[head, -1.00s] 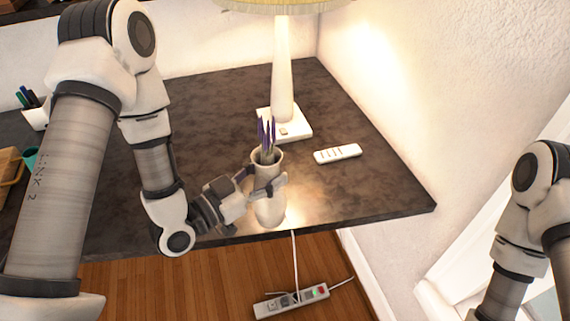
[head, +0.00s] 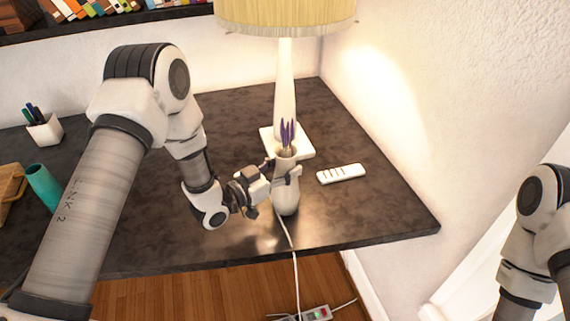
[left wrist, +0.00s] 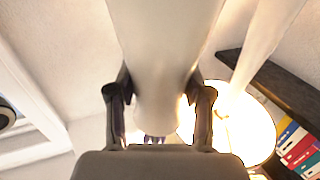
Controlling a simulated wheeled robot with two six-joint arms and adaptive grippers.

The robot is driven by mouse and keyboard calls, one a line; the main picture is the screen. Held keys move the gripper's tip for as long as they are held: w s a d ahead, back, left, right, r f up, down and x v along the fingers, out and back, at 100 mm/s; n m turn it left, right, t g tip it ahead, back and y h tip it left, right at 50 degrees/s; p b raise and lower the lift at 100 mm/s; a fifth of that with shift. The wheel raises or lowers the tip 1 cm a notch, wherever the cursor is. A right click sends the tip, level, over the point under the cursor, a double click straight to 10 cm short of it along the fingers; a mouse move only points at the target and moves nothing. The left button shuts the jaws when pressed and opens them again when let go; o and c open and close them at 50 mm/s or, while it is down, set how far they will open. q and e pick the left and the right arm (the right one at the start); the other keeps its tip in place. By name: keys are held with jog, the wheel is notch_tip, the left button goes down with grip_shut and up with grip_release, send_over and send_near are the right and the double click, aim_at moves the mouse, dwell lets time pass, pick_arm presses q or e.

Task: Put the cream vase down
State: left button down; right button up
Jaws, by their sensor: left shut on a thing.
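The cream vase (head: 286,197) holds several purple stems and stands upright in the head view, over the dark tabletop (head: 230,115) in front of the lamp. My left gripper (head: 284,173) comes from the left and is shut on the vase at its upper part. The left wrist view shows the vase (left wrist: 165,50) between the two fingers (left wrist: 160,105). I cannot tell whether the vase's base touches the table. My right gripper is not in view; only my right arm shows at the right edge.
A lamp (head: 285,90) stands behind the vase, and a white remote (head: 341,173) lies to its right. A pen cup (head: 45,130) and a teal cup (head: 43,187) are at the left. A white cord crosses the front edge to a power strip (head: 312,314). The right front tabletop is clear.

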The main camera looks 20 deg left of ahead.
pick_arm(q)
jog(key=shift+c, duration=2.3)
grip_release()
jog(key=shift+s, duration=0.1)
jog(key=shift+r, duration=0.2)
jog(key=b+v, duration=0.1)
jog(key=v, duration=1.1)
jog(key=shift+f, duration=0.2)
